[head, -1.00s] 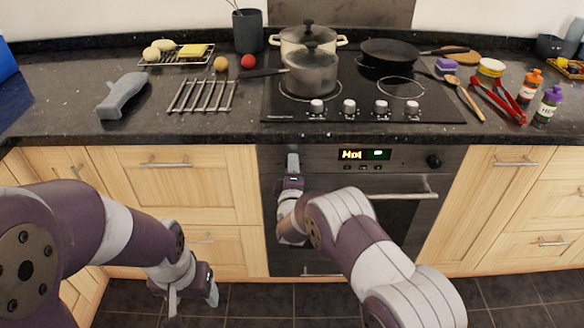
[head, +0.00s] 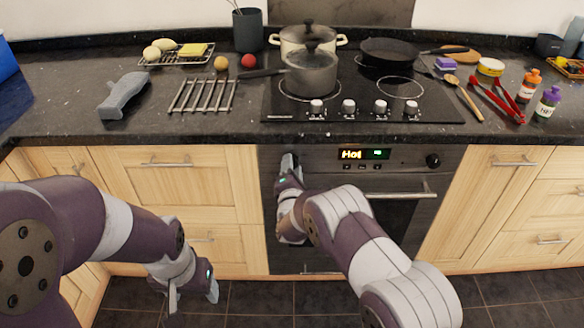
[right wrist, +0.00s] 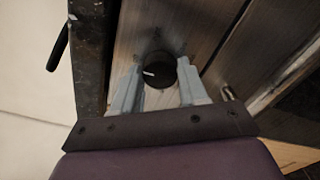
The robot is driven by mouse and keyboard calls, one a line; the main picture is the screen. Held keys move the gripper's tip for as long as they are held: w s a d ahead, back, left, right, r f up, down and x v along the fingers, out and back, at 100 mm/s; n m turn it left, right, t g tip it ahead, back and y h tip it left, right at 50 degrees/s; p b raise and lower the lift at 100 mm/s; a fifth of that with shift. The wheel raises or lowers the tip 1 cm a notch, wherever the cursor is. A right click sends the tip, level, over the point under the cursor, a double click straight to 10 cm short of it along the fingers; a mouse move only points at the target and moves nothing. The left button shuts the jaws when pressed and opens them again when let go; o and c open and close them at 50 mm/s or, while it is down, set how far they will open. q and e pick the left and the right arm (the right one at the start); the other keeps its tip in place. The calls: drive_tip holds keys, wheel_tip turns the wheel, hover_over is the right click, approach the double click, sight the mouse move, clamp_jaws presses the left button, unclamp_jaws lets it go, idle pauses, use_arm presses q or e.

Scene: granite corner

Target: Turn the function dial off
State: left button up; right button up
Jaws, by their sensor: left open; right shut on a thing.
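The function dial (right wrist: 157,70) is a round black knob on the oven's front panel, with a white pointer line toward the left of the right wrist picture. My right gripper (right wrist: 160,85) is shut on it, one pale finger on each side. In the head view my right gripper (head: 289,162) is at the left end of the oven panel (head: 322,158) and hides the dial. My left gripper (head: 192,296) is open and empty, low over the floor in front of the left cabinets.
The oven handle (head: 400,195) runs below. The worktop edge (head: 200,133) overhangs above. Pots and a pan stand on the hob (head: 430,108).

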idle(0.4)
drive_tip(key=o, duration=1.1)
drive_tip(key=shift+c, duration=0.2)
drive_tip(key=s+p, duration=0.1)
drive_tip(key=s, duration=1.1)
drive_tip(key=shift+s, duration=0.4)
